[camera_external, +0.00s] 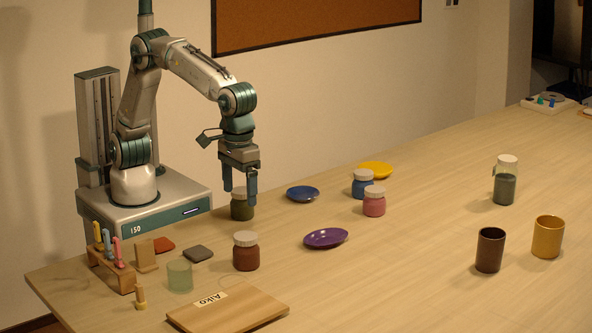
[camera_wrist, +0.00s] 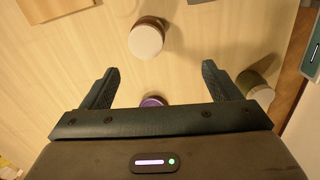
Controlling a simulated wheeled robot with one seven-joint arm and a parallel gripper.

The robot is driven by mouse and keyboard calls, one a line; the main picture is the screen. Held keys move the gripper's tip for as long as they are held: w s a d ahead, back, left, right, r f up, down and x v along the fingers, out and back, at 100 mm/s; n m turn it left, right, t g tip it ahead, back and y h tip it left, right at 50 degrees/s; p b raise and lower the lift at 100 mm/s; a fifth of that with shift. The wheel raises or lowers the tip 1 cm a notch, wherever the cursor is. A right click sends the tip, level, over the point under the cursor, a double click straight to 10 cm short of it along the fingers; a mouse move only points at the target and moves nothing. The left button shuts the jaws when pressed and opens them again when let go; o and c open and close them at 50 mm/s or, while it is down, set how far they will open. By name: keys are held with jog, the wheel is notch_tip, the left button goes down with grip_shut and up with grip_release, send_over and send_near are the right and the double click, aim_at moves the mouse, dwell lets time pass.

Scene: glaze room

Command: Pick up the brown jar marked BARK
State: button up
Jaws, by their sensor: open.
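A brown jar (camera_external: 246,256) with a white lid stands upright on the table, left of the purple plate. I cannot read any mark on it. In the wrist view its pale lid (camera_wrist: 146,40) shows at the top middle, beyond my fingertips. My gripper (camera_external: 240,196) points down above the table, farther back than the brown jar and apart from it. In the wrist view my gripper (camera_wrist: 157,78) has its two fingers spread wide with nothing held between them.
A green jar (camera_external: 241,212) stands behind my fingers, partly hidden. The purple plate (camera_external: 326,238) lies right of the brown jar, a wooden board (camera_external: 235,310) in front. Blue (camera_external: 363,188) and pink (camera_external: 375,206) jars stand farther right. A glass cup (camera_external: 179,276) and grey tile (camera_external: 198,254) are left.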

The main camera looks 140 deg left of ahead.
aim_at(246, 236)
jog(key=shift+n, duration=0.7)
jog(key=f, duration=0.3)
jog(key=w+f+p, duration=0.1)
jog(key=f, duration=0.2)
jog(key=w+f, duration=0.1)
jog(key=f, duration=0.2)
jog(key=shift+d, duration=0.25)
jog(key=shift+w+f+p, duration=0.15)
jog(key=shift+f+p, duration=0.35)
jog(key=shift+f, duration=0.85)
jog(key=shift+w+f+p, duration=0.1)
jog(key=shift+f+p, duration=0.4)
jog(key=shift+f, duration=0.8)
jog(key=c, duration=1.2)
jog(key=shift+r, duration=0.15)
